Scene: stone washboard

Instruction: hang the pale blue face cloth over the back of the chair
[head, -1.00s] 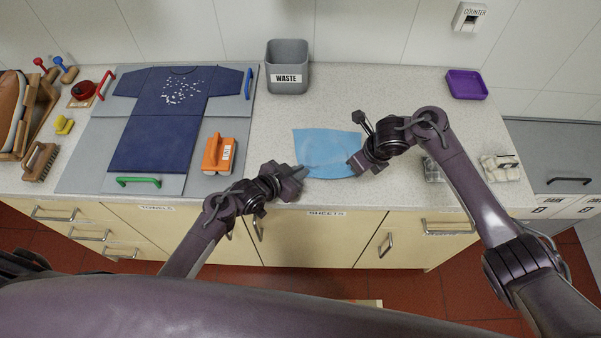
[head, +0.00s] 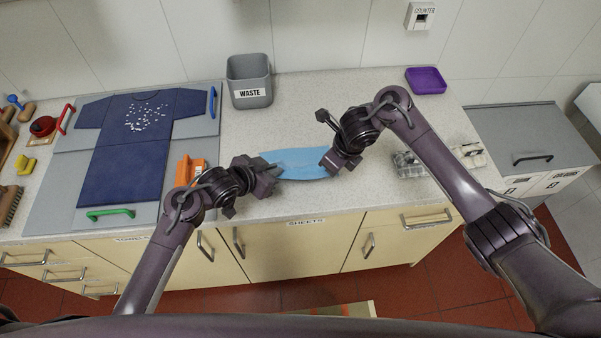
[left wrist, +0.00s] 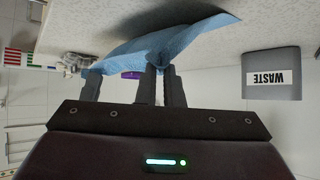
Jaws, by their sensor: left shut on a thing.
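The pale blue face cloth (head: 303,163) stretches between my two grippers near the front edge of the counter in the head view. My left gripper (head: 273,170) is shut on its left end. In the left wrist view the cloth (left wrist: 165,45) rises from the left fingers (left wrist: 158,80), clear of the counter there. My right gripper (head: 331,163) is at the cloth's right end; its fingertips are too hidden to tell whether they are closed on it. No chair is in view.
A grey waste bin (head: 250,85) stands at the back. A purple tray (head: 426,80) is at back right. Wrapped items (head: 410,163) lie right of my right gripper. Red floor shows in front.

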